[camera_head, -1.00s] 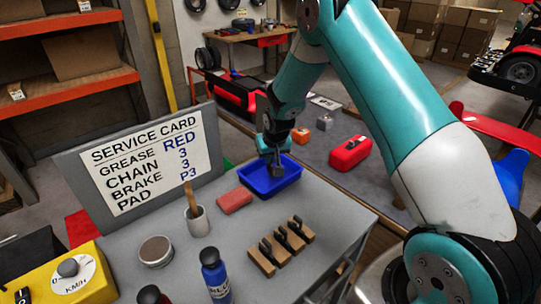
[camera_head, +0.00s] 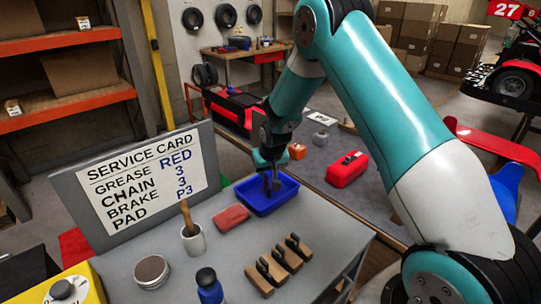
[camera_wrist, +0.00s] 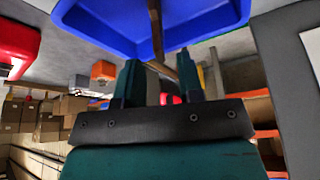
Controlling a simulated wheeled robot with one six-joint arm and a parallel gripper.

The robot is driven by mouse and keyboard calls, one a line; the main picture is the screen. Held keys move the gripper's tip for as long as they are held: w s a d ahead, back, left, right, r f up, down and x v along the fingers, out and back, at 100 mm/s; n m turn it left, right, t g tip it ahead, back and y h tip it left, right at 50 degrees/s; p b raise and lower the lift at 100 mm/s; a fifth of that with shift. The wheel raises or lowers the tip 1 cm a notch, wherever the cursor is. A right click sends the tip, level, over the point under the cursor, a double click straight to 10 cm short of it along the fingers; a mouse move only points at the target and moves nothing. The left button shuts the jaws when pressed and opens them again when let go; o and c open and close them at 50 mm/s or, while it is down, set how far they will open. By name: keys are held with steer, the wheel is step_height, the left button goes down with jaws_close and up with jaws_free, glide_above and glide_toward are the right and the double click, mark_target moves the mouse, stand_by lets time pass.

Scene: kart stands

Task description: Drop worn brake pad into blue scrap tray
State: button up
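The blue scrap tray (camera_head: 288,196) sits at the far end of the grey bench. It also fills the top of the wrist view (camera_wrist: 215,15). My gripper (camera_head: 272,184) points down over the tray. In the wrist view its two fingers (camera_wrist: 158,78) stand apart, with gaps visible between them. A narrow brown piece, seemingly the worn brake pad (camera_wrist: 155,30), shows edge-on between the fingers and in front of the tray. I see no clear finger contact on it. In the head view it is too small and dark to tell from the fingers.
A red block (camera_head: 231,218) lies left of the tray. Several tan blocks with black clips (camera_head: 279,265) stand nearer. A cup with a brush (camera_head: 193,240), a round tin (camera_head: 152,270) and a blue bottle (camera_head: 209,288) line the left. The service card (camera_head: 140,180) stands behind; a red case (camera_head: 346,170) lies beyond.

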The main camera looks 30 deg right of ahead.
steer(key=b+v, duration=0.2)
steer(key=v, duration=0.9)
steer(key=s+a+r+n+g+y, duration=0.1)
steer(key=s+a+r+n+y, duration=0.1)
steer(key=s+a+r, duration=0.35)
steer(key=s+a+r+n+y, duration=0.1)
steer(key=s+a+r+n, duration=0.1)
steer(key=s+a, duration=0.6)
steer(key=s+a+r+n+g+y, duration=0.1)
steer(key=s+a+n, duration=0.1)
steer(key=s, duration=0.7)
steer(key=s+a+r+n+g+y, duration=0.1)
steer(key=s+a+r+n+g, duration=0.1)
steer(key=s, duration=0.7)
steer(key=shift+a+r+n, duration=0.25)
steer(key=shift+a+n, duration=0.45)
steer(key=shift+a, duration=0.35)
